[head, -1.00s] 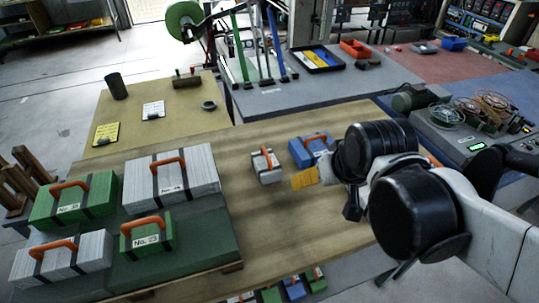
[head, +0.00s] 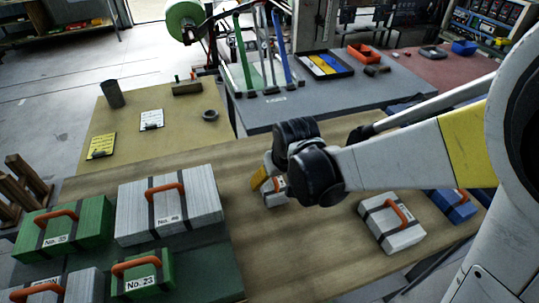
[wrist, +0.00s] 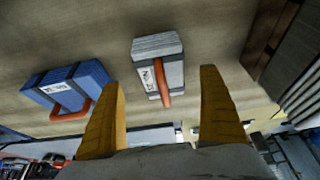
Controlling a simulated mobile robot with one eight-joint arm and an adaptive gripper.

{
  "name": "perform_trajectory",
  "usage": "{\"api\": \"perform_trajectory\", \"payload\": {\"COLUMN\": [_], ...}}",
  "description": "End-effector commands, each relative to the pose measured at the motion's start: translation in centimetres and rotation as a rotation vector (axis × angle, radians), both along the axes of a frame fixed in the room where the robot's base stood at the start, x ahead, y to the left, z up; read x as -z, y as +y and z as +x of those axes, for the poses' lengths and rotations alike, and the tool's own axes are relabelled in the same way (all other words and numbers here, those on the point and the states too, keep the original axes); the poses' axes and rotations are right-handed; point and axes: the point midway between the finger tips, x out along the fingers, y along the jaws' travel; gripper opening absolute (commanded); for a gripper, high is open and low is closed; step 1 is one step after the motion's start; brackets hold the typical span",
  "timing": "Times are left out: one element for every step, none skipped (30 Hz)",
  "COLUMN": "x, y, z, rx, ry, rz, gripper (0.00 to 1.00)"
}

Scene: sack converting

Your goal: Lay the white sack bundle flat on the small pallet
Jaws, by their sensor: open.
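A small white sack bundle with a dark band and an orange handle (head: 275,198) lies on the wooden table, partly hidden behind my gripper (head: 262,180). In the wrist view this white bundle (wrist: 148,47) shows ahead, between my two spread yellow fingers, which appear clear of it. My gripper is open and empty. A larger white bundle (head: 392,232) lies farther right on the table. A low pallet with a green top (head: 213,262) is at the left and bears several green and white bundles. I cannot tell whether it is the small pallet.
A blue bundle (head: 457,210) lies at the table's right, partly behind my arm. In the wrist view a blue bundle (wrist: 65,88) lies left of the white one. Bare tabletop (head: 300,245) lies between the pallet and the larger white bundle. A grey bench (head: 340,98) stands behind.

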Motion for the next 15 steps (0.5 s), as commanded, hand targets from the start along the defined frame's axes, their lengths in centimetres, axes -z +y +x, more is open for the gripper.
{"api": "perform_trajectory", "payload": {"x": [0.5, 0.8, 1.3, 1.8, 2.3, 2.9, 3.4, 3.8, 4.2, 4.4, 4.5, 4.6, 4.5, 4.5, 4.4], "y": [0.1, 0.2, 0.3, 0.4, 0.5, 0.7, 0.7, 0.8, 0.8, 0.9, 0.9, 0.9, 0.9, 0.9, 0.9], "z": [0.2, 0.3, 0.5, 0.7, 1.0, 1.3, 1.5, 1.7, 1.9, 2.0, 2.0, 2.1, 2.1, 2.1, 2.1], "rx": [0.000, 0.000, -0.001, -0.001, -0.001, -0.001, 0.000, 0.000, 0.000, 0.000, 0.000, 0.000, 0.000, 0.000, 0.000], "ry": [0.000, 0.000, 0.000, 0.000, 0.000, 0.000, 0.000, 0.000, 0.000, 0.000, 0.000, 0.000, 0.000, 0.000, 0.000], "rz": [0.000, 0.000, 0.000, 0.000, 0.000, 0.000, 0.000, 0.000, 0.000, 0.000, 0.000, 0.000, 0.000, 0.000, 0.000], "gripper": [0.90, 0.90, 0.90, 0.90, 0.90, 0.90, 0.90, 0.90, 0.90, 0.90, 0.90, 0.90, 0.90, 0.90, 0.90]}}
